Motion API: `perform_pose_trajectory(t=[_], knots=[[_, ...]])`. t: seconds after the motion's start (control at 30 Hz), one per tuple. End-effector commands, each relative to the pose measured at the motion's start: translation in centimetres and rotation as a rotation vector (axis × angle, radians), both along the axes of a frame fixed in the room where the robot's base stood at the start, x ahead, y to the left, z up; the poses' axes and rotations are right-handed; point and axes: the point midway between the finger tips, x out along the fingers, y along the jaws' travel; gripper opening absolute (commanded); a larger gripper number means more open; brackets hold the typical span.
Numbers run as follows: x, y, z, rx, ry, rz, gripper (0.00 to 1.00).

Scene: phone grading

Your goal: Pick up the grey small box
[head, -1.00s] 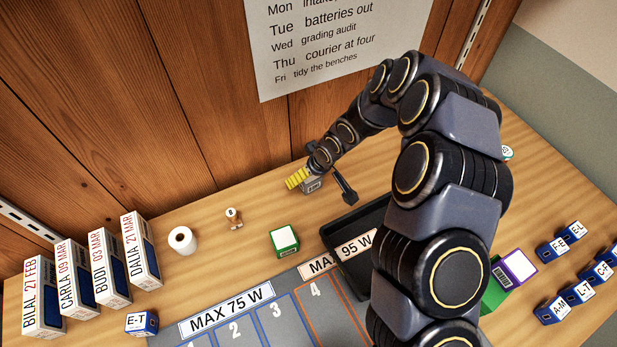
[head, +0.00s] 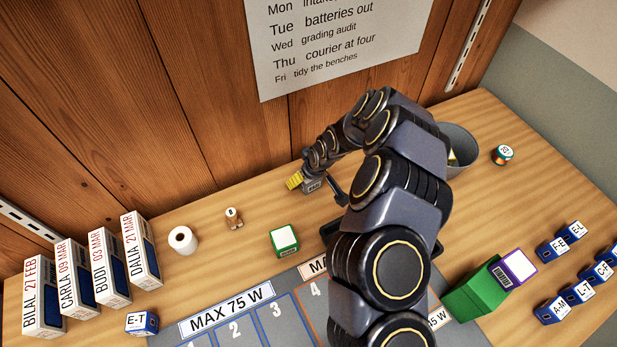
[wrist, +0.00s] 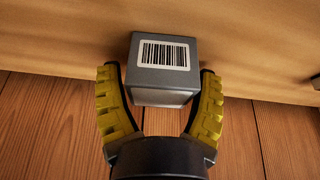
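The grey small box (head: 314,187) stands on the table near the wooden wall. It also shows in the wrist view (wrist: 164,75), with a white barcode label on one face. My gripper (head: 299,180) is at the box, on its wall side. In the wrist view my gripper (wrist: 158,72) has its yellow-padded fingers apart, one on each side of the box. A thin gap shows between each finger and the box, so it does not look clamped. The fingers partly hide the box in the head view.
A green-sided box (head: 284,241) with a white top, a wooden figure (head: 234,218) and a white roll (head: 182,240) stand to the left. A grey bin (head: 461,143) is behind my arm. My arm hides much of the black tray (head: 328,231).

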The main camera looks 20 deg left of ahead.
Motion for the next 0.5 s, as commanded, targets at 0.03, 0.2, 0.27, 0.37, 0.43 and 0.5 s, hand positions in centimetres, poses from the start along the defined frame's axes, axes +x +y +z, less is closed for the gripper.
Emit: perform_pose_trajectory(t=[0.03,0.2,0.27,0.37,0.43,0.5], knots=[[0.0,-0.01,0.0,0.0,0.0,0.0,0.4],[0.01,-0.01,0.01,0.0,0.0,-0.001,0.22],[0.01,-0.01,0.02,0.0,0.0,-0.001,0.22],[0.0,-0.01,0.02,0.0,0.0,-0.001,0.22],[0.0,0.0,0.04,0.0,0.0,-0.001,0.22],[0.01,0.01,0.16,0.001,0.0,-0.001,0.22]])
